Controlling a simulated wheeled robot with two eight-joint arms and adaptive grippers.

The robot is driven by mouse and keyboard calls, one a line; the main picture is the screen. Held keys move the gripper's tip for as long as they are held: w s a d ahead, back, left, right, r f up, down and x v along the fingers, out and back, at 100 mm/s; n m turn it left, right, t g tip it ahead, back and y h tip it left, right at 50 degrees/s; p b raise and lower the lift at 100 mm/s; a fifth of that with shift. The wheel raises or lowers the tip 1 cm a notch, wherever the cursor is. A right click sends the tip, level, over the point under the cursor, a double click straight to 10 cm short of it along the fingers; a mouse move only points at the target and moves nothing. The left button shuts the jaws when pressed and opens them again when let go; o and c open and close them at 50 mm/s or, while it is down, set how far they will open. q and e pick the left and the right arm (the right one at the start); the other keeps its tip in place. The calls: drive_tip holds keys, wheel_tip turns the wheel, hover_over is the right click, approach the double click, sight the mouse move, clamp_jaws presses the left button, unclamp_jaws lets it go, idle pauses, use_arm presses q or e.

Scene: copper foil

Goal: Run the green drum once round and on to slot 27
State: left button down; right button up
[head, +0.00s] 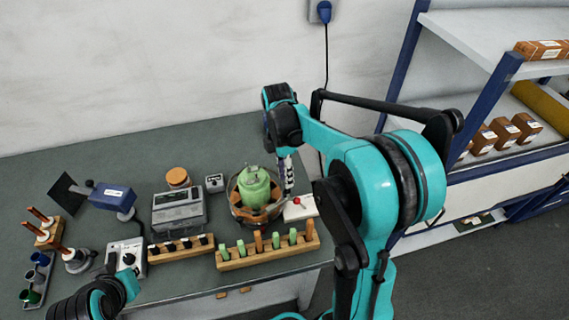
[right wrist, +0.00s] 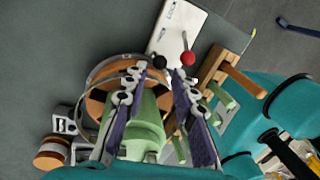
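The green drum (head: 255,187) stands upright in a round dark holder with copper-coloured parts. It also shows in the right wrist view (right wrist: 140,132), beyond and partly behind the fingers. My right gripper (head: 287,180) is just right of the drum, pointing down. In the right wrist view its two fingers (right wrist: 157,78) are apart with nothing held between them. Their tips are near a red ball knob (right wrist: 188,58) and a black ball knob (right wrist: 160,62) by a white plate (head: 299,208). A dark end of my left arm (head: 111,266) is beside a white knob box; its fingers cannot be made out. No slot number is readable.
A wooden rack (head: 268,255) with green and orange pegs stands in front of the drum. A grey meter box (head: 178,212), a small rack (head: 181,250) and a white box with a black knob (head: 127,257) are left. Shelves with cartons (head: 497,135) stand right. The back-left table is clear.

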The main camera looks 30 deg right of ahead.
drive_tip(key=r, duration=0.2)
drive_tip(key=w+r, duration=0.1)
drive_tip(key=r, duration=0.2)
drive_tip(key=shift+r, duration=0.25)
drive_tip(key=shift+c, duration=0.3)
